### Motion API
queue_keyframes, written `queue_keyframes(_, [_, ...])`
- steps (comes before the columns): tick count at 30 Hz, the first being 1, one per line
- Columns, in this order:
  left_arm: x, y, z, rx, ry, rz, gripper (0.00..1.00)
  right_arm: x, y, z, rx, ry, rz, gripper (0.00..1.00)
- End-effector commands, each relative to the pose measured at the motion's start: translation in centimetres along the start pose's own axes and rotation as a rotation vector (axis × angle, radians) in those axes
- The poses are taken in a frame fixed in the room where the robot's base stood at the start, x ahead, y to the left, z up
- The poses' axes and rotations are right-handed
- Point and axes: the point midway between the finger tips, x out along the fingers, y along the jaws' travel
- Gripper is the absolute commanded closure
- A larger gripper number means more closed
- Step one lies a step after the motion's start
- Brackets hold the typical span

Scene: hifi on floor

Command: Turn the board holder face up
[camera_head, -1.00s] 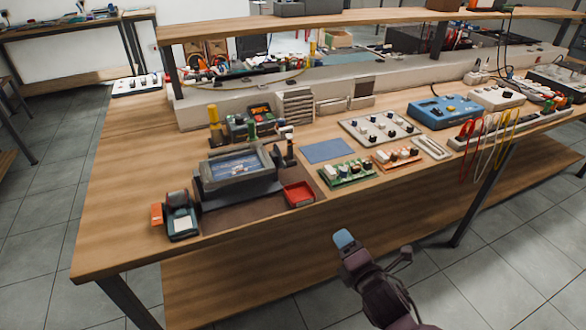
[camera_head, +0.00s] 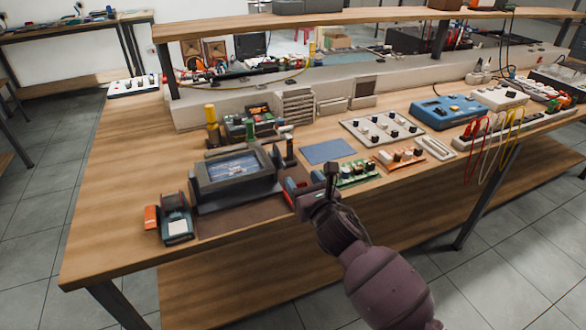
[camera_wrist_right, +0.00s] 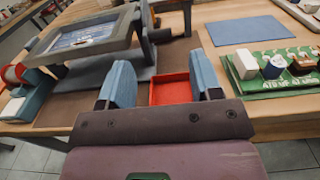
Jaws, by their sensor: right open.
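The board holder (camera_head: 236,176) is a dark grey tilting frame on a stand at the left of the bench, holding a blue board (camera_head: 236,164). The board's printed side shows and the frame leans back. The holder is also at the upper left in the right wrist view (camera_wrist_right: 95,40). My right gripper (camera_head: 310,187) is at the front edge of the bench, right of the holder and apart from it. Its two blue fingers are spread with nothing between them in the right wrist view (camera_wrist_right: 162,80). It partly hides a red tray (camera_wrist_right: 172,90). My left gripper is not in view.
A teal and orange tool stand (camera_head: 174,226) is left of the holder. A green circuit board (camera_head: 358,172), a blue mat (camera_head: 328,151) and a switch panel (camera_head: 380,128) lie to the right. Yellow and green upright tools stand behind the holder.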

Motion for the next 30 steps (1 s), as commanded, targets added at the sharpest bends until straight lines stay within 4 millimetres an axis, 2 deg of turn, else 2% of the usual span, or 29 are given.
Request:
queue_keyframes(1, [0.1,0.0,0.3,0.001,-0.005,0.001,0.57,1.0,0.1,-0.3,0.004,0.003,0.001,0.41])
queue_keyframes(6, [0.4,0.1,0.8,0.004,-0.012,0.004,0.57,3.6,0.1,-0.4,0.004,0.003,0.001,0.41])
queue_keyframes(12, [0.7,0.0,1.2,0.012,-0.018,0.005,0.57,5.5,0.0,-0.2,0.004,0.003,0.0,0.41])
queue_keyframes(24, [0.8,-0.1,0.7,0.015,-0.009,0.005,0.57,6.1,0.0,0.0,0.002,0.001,0.0,0.41])
queue_keyframes(26, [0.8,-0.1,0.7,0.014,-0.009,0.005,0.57,6.1,0.0,0.0,0.002,0.001,0.0,0.47])
queue_keyframes(30, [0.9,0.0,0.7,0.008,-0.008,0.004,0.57,6.1,0.0,-0.1,0.003,0.001,0.0,0.69])
